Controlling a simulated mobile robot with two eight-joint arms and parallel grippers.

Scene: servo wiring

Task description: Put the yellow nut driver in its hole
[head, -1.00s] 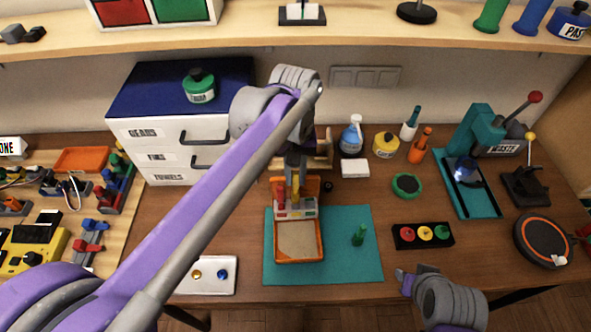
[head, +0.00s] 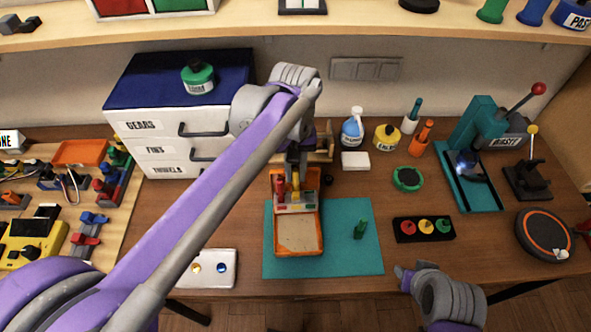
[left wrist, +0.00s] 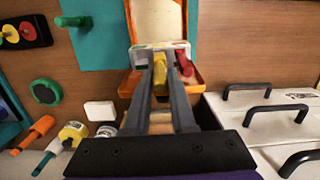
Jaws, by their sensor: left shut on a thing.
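The yellow nut driver (head: 295,187) is at the rack (head: 309,208) on the orange tray, with its lower end close to the rack. My left gripper (head: 295,172) comes down from above and is shut on it. In the left wrist view the yellow driver (left wrist: 186,65) shows by the fingertips, above the pale rack (left wrist: 142,52). I cannot tell whether its tip is in a hole. A red driver (head: 280,190) stands left of it in the rack. A green driver (head: 360,229) stands apart on the teal mat. My right gripper (head: 402,273) is at the front edge; its jaws are unclear.
The orange tray (head: 276,246) stands on the teal mat (head: 349,262). A black block with coloured knobs (head: 445,237) lies to the right, a white plate (head: 212,282) to the left. White drawers (head: 150,131) stand behind on the left.

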